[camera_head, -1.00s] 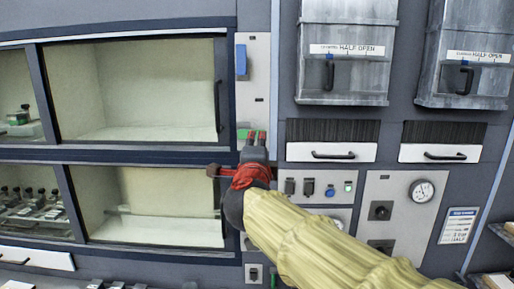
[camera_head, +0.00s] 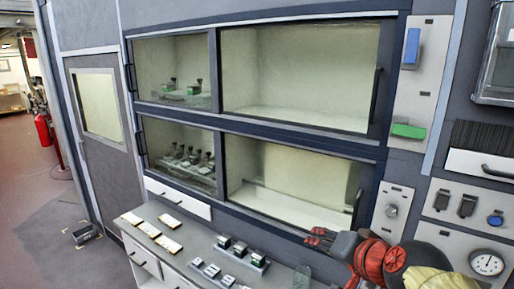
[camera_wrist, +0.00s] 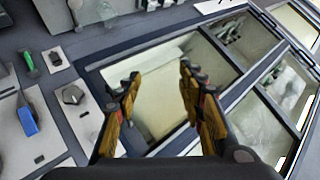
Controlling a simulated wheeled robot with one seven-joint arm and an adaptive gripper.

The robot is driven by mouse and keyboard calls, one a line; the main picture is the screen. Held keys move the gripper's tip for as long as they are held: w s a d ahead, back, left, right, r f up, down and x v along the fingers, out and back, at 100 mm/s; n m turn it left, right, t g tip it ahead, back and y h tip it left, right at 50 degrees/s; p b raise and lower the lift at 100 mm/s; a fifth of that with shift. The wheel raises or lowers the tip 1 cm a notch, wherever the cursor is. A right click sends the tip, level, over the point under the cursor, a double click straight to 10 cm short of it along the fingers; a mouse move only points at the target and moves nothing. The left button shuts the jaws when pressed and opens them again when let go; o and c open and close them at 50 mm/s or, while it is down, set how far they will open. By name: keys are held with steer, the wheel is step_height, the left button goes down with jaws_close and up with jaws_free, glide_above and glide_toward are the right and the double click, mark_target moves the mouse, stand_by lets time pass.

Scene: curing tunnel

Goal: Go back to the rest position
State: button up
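My gripper (camera_head: 318,238) is at the lower right of the head view, in front of the lower edge of the glass-fronted cabinet (camera_head: 222,119). It points left and is apart from the panel. In the wrist view my gripper (camera_wrist: 158,76) shows two spread fingers with nothing between them. The lower right window of the cabinet lies beyond the fingers. My yellow-sleeved arm runs out of the head view at the bottom right.
A panel with a blue switch (camera_head: 411,46) and a green switch (camera_head: 408,131) is right of the cabinet. A gauge (camera_head: 487,262) is lower right. A counter (camera_head: 190,245) with small blocks is below. A fire extinguisher (camera_head: 44,130) and open floor are at the left.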

steer(key=s+d+f+n+g+h+b, duration=0.2)
steer(key=s+f+n+g+b, duration=0.3)
steer(key=s+f, duration=1.4)
steer(key=shift+s+d+n+b, duration=0.3)
steer(key=shift+d+n+b, duration=0.35)
steer(key=shift+b, duration=0.2)
